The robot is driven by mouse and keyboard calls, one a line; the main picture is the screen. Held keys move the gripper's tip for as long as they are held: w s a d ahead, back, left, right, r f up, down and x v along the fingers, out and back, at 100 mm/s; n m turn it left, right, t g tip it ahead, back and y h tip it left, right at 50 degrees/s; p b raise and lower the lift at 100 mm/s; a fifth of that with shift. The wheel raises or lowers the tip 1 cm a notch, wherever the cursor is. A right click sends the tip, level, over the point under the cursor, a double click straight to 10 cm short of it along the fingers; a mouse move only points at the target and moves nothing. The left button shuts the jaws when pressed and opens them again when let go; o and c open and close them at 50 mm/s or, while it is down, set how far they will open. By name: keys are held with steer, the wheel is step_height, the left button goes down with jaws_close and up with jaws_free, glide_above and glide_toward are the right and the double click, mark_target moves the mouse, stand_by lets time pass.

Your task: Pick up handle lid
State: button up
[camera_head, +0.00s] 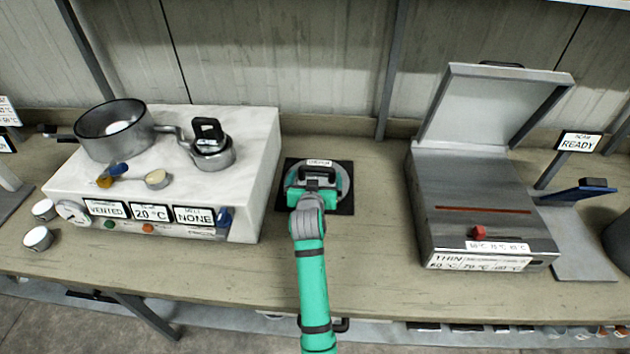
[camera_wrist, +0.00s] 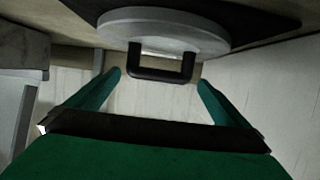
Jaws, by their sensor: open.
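The handle lid is a round grey disc with a black bar handle; in the wrist view the lid (camera_wrist: 165,30) is at the top centre and its handle (camera_wrist: 161,75) reaches between my fingers. In the head view the lid's dark handle (camera_head: 319,174) shows at my gripper (camera_head: 318,182), on a black square mat (camera_head: 344,208) at the middle of the bench. My arm hides part of the lid there. My gripper also shows in the wrist view (camera_wrist: 159,78), with its green fingers apart on either side of the handle. I see a gap between each finger and the handle.
A white station (camera_head: 255,140) with a dark pot (camera_head: 110,135) and a small capped pot (camera_head: 212,158) stands to the left. A grey machine (camera_head: 480,215) with a raised cover stands to the right. Bare bench lies between the mat and the machine.

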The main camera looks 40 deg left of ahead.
mark_target(316, 172)
steer(key=shift+x, duration=3)
steer(key=shift+s+f, duration=0.1)
steer(key=c, duration=1.4)
